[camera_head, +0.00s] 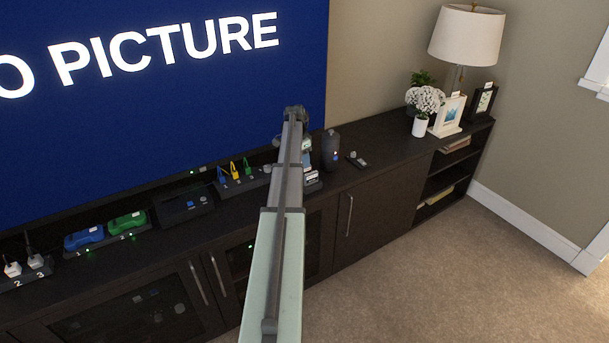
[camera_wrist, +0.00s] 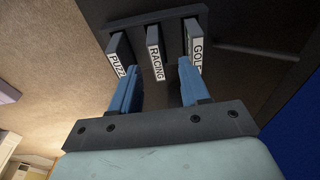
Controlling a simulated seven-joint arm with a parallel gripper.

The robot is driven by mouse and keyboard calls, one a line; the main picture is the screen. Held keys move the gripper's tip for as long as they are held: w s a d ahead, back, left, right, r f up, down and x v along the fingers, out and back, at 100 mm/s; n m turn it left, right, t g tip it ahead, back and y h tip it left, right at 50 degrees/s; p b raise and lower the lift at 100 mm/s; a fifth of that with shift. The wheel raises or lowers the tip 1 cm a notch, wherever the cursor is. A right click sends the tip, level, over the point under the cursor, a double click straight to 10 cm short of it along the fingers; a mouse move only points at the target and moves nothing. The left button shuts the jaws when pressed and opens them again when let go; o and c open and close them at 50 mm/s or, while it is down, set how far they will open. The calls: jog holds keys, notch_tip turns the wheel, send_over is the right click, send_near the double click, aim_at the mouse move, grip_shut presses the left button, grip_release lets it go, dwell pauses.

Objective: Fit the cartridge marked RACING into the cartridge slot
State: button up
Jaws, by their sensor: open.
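The cartridge marked RACING (camera_wrist: 155,62) stands in a dark rack (camera_wrist: 158,17) between a cartridge marked PUZZ… and one marked GOL…, their ends cut off from sight. My gripper (camera_wrist: 159,78) is open, its two blue fingers on either side of the RACING cartridge's label end. I cannot tell how far the fingers reach along it; no contact is seen. In the head view my arm hides most of the rack; some cartridge ends (camera_head: 312,175) show beside it. A dark console (camera_head: 184,203) lies on the cabinet left of my arm; its slot cannot be made out clearly.
The PUZZ… (camera_wrist: 119,55) and GOL… (camera_wrist: 194,48) cartridges stand close beside the fingers. A dark cylinder (camera_head: 331,150) and a small remote-like item (camera_head: 357,160) are right of my arm. Blue (camera_head: 84,238) and green (camera_head: 127,224) controllers lie at left. The television (camera_head: 150,100) rises behind.

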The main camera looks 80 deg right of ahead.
jog(key=shift+s+d+f, duration=0.1)
jog(key=shift+s+f, duration=0.1)
jog(key=shift+f, duration=0.95)
jog(key=shift+s+d+f, duration=0.1)
jog(key=shift+s+f, duration=0.1)
jog(key=shift+f, duration=0.9)
grip_shut()
